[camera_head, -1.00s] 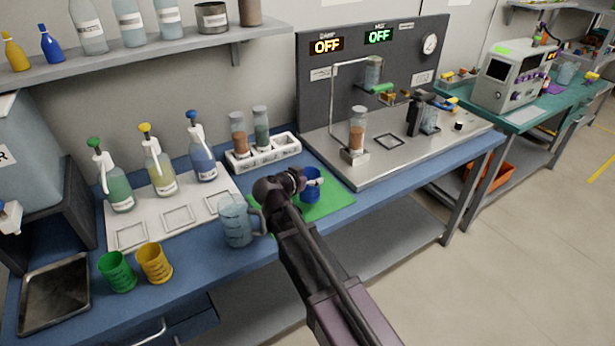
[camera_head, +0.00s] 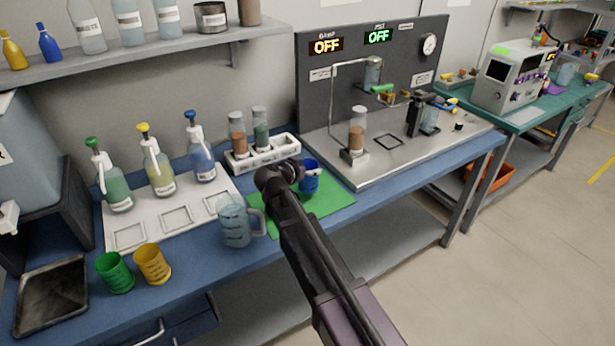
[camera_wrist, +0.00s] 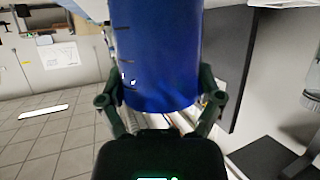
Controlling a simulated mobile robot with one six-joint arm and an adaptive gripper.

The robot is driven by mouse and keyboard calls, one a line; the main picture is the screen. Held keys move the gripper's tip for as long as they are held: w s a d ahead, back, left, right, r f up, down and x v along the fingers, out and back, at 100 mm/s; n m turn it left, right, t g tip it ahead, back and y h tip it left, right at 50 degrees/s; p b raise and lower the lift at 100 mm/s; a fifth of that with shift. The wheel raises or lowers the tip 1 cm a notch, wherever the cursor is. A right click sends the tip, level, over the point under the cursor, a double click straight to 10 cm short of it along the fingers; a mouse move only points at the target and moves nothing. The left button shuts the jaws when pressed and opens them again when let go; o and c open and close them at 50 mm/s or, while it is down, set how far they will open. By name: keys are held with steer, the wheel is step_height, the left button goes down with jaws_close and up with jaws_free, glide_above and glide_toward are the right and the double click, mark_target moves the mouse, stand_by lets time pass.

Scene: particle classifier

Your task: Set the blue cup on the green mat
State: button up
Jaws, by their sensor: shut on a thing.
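The blue cup (camera_head: 309,181) shows over the back part of the green mat (camera_head: 328,203) in the head view, beside my wrist, which hides part of it. I cannot tell whether its base touches the mat. In the wrist view the blue cup (camera_wrist: 155,50) fills the upper middle. My gripper (camera_wrist: 162,98) is shut on it, with one dark finger on each side. In the head view my arm crosses the mat and hides its middle; the fingers are mostly hidden there.
A clear measuring jug (camera_head: 234,222) stands just left of the mat. A white rack (camera_head: 262,154) with two jars is behind it, and a metal rig plate (camera_head: 400,150) is to the right. Green (camera_head: 115,273) and yellow (camera_head: 153,264) cups stand at the front left.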

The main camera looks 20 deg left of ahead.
steer(key=shift+f+b, duration=1.3)
steer(key=shift+f, duration=0.2)
steer(key=shift+f, duration=0.1)
steer(key=o, duration=1)
steer(key=shift+s+r, duration=0.15)
steer(key=shift+r, duration=0.1)
steer(key=shift+p+v, duration=1.45)
steer(key=shift+v, duration=2.15)
